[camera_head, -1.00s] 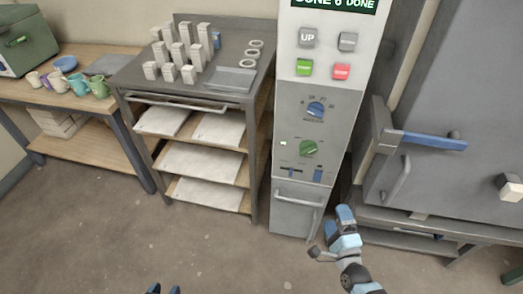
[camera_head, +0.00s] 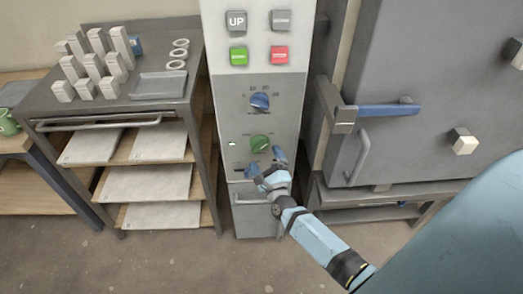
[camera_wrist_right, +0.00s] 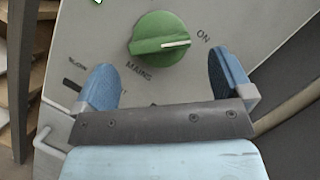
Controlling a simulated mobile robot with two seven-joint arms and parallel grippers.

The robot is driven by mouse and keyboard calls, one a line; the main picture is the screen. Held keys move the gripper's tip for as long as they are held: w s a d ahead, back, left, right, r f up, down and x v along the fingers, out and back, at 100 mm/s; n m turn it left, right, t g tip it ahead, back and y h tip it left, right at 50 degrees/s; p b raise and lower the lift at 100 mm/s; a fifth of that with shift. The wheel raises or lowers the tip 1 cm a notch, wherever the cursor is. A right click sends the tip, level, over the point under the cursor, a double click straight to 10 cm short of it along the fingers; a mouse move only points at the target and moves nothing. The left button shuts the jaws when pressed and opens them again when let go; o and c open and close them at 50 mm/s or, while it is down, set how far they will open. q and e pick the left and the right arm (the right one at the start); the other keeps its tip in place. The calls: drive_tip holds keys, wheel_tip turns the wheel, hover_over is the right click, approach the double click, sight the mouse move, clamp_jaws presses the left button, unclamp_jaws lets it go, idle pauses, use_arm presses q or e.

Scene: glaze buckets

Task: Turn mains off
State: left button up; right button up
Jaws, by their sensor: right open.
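The green mains knob (camera_head: 260,143) is on the lower front of the grey control cabinet (camera_head: 285,190). In the right wrist view the knob (camera_wrist_right: 160,38) has a white pointer line aimed toward the word ON, with MAINS lettered below it. My right gripper (camera_head: 264,160) is just below and in front of the knob. In the wrist view its two blue fingers (camera_wrist_right: 166,84) are spread apart with nothing between them, and the knob lies beyond their tips. My left gripper is not in view.
A blue knob (camera_head: 260,101) and green and red buttons (camera_head: 280,55) sit above. The kiln door (camera_head: 420,70) with its blue-handled latch (camera_head: 390,109) is at right. A shelf rack (camera_head: 180,110) stands close at left.

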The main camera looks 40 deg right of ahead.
sight(260, 146)
drive_tip(key=shift+x, duration=1.9)
drive_tip(key=c, duration=0.9)
